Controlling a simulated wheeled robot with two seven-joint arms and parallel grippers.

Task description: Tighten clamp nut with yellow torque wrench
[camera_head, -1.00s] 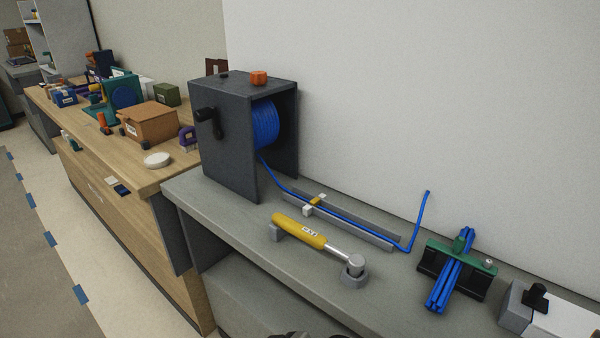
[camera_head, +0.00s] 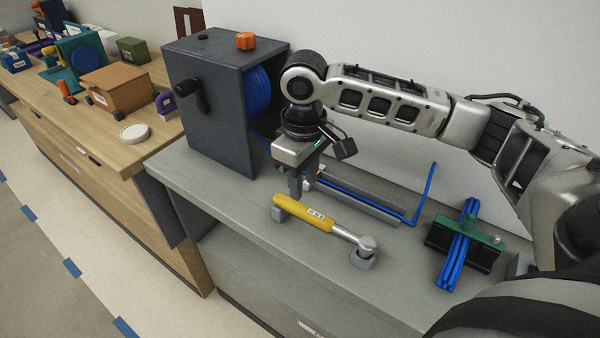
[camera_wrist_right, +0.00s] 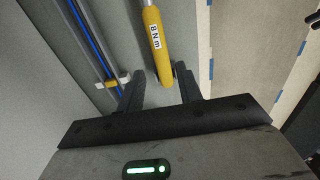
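The yellow torque wrench (camera_head: 305,211) lies on the grey bench, its handle on a small grey rest and its silver head in a round grey holder (camera_head: 363,260). My right gripper (camera_head: 299,188) is just above and behind the handle end. In the right wrist view its fingers (camera_wrist_right: 160,76) are apart, with the end of the yellow handle (camera_wrist_right: 157,55), labelled "8 N.m", between and beyond them. Contact is not visible. A green clamp (camera_head: 470,227) holds a blue cable bundle (camera_head: 458,255), with a small silver nut (camera_head: 497,239) at its right end. My left gripper is out of view.
A dark cable-reel box (camera_head: 207,105) with a crank stands left of my right arm. A grey channel (camera_head: 365,199) with blue cable lies behind the wrench, and a cable end (camera_head: 431,182) sticks up. Bare bench lies in front of the wrench. A wooden counter is further left.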

